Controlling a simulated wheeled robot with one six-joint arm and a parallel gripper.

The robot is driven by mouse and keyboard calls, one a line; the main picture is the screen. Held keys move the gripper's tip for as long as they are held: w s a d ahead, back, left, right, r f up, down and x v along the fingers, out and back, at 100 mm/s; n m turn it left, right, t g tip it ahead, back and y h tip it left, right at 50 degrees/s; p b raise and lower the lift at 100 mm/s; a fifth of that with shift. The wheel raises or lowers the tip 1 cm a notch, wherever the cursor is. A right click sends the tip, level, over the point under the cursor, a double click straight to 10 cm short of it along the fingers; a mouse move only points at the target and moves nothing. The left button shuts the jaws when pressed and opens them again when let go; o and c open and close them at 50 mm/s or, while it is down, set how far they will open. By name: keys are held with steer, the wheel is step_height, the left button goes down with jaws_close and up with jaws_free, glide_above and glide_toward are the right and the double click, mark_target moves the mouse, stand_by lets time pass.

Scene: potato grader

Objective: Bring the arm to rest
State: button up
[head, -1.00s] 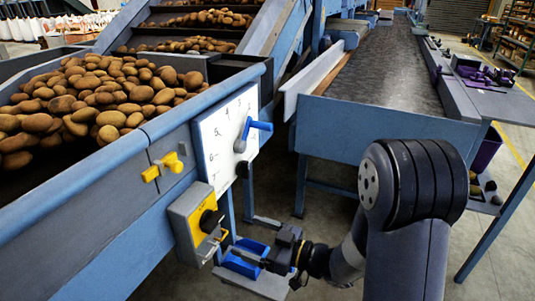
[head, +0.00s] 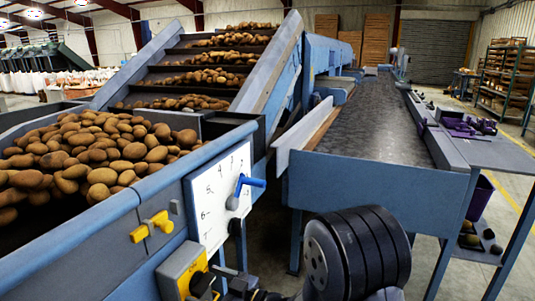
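My arm shows at the bottom of the head view, its thick dark ribbed joint right of centre. A dark part toward my gripper's end shows at the bottom edge, near the yellow and grey switch box (head: 183,272). The fingertips are out of the picture, so I cannot see whether they are open or shut. The white dial plate (head: 217,199) with its blue lever (head: 243,188) is on the side of the hopper, above the switch box. A yellow latch (head: 152,227) is to the left of the dial.
The hopper (head: 105,208) full of potatoes fills the left, with a stepped conveyor rising behind it. A long dark belt table (head: 375,125) extends back on the right. A side shelf (head: 485,150) with purple items is at far right. Floor shows between the machines.

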steer(key=shift+d, duration=0.15)
steer(key=v, duration=1.1)
steer(key=x, duration=1.1)
steer(key=shift+a, duration=0.35)
steer(key=shift+d+f+n+b, duration=0.15)
steer(key=shift+f+n+b, duration=0.05)
steer(key=shift+n+b, duration=0.35)
steer(key=shift+d+n+b, duration=0.1)
steer(key=shift+n+b, duration=0.2)
steer(key=shift+n, duration=0.15)
steer(key=n+b, duration=0.4)
steer(key=n, duration=0.2)
steer(key=shift+n, duration=0.3)
steer(key=n+b, duration=0.2)
steer(key=n, duration=0.2)
steer(key=shift+n+b, duration=0.35)
steer(key=shift+n, duration=0.05)
steer(key=n+b, duration=0.1)
steer(key=n, duration=0.1)
steer(key=n+b, duration=0.1)
steer(key=n, duration=0.1)
steer(key=shift+r+n, duration=0.2)
steer(key=shift+n, duration=0.2)
